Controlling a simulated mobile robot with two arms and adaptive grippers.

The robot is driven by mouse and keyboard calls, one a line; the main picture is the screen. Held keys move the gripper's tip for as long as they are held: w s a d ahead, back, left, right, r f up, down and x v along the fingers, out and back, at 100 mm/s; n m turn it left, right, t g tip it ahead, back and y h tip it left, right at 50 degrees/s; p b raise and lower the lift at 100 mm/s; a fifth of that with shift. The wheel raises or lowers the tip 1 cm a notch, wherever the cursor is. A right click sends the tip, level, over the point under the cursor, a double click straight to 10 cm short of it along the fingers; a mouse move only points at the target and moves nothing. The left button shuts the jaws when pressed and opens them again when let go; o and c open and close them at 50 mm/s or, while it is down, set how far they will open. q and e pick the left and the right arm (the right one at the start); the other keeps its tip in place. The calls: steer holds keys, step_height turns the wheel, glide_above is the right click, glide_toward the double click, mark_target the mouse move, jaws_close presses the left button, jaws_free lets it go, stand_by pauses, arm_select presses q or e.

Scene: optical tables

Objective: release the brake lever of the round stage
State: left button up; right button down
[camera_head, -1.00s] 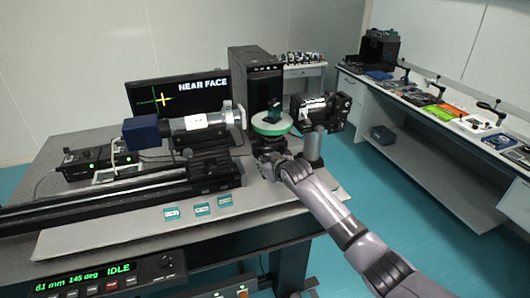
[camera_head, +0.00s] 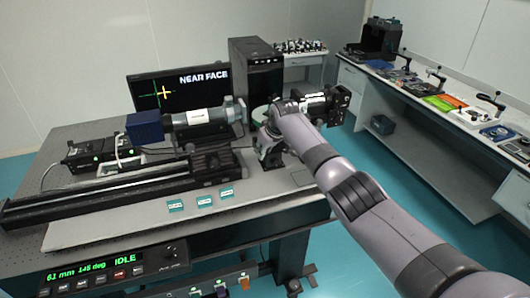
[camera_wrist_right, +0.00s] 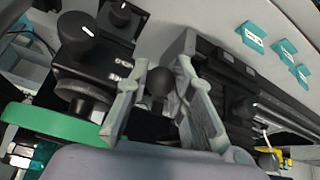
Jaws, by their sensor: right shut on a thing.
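The round stage (camera_head: 261,114) is mostly hidden behind my right arm in the head view; its green rim (camera_wrist_right: 50,122) shows at the left of the right wrist view. The brake lever's dark ball knob (camera_wrist_right: 159,80) sits between the two grey fingers of my right gripper (camera_wrist_right: 161,72). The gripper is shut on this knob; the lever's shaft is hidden. In the head view, my right wrist and arm cover the front of the stage, and the fingertips are hard to make out. My left gripper is in neither view.
Black control knobs (camera_wrist_right: 86,33) stand close beside the fingers in the wrist view. A grey cylinder instrument (camera_head: 200,122) lies left of the stage, a black camera-like device (camera_head: 325,104) to its right. Teal labels (camera_head: 204,201) lie on the bare front plate.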

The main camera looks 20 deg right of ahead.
stand_by(0.5)
steer(key=c, duration=1.4)
jaws_free()
steer(key=shift+r, duration=0.15)
steer(key=v, duration=1.1)
steer(key=shift+r, duration=0.4)
steer(key=shift+s, duration=0.1)
